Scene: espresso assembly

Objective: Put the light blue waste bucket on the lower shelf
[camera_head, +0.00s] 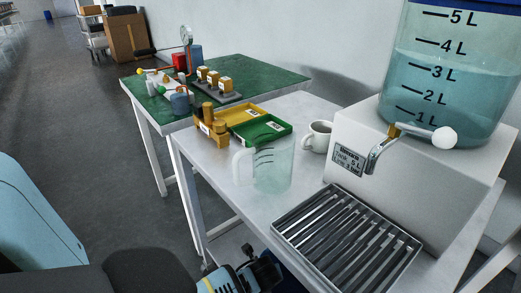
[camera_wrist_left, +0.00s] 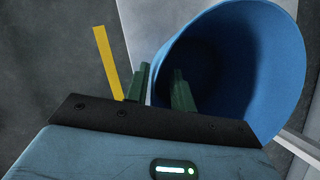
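The waste bucket (camera_wrist_left: 262,50) fills the right of the left wrist view. It looks mid blue, with its open mouth towards the camera. My left gripper (camera_wrist_left: 160,70) has one green finger at the outer left side of the rim and the other over the dark inside. A gap shows between the fingers; contact with the wall is unclear. In the head view my left gripper (camera_head: 256,272) is low, beside the white table, with only a bit of blue beyond it. A pale lower shelf (camera_head: 232,243) shows between the table legs. My right gripper is out of view.
The white table (camera_head: 215,172) bears a clear jug (camera_head: 273,165), a white cup (camera_head: 318,136), a metal drip grate (camera_head: 345,240) and a water tank (camera_head: 450,75) on a white base. A green-topped table (camera_head: 265,72) stands behind. A yellow strip (camera_wrist_left: 108,60) marks the floor.

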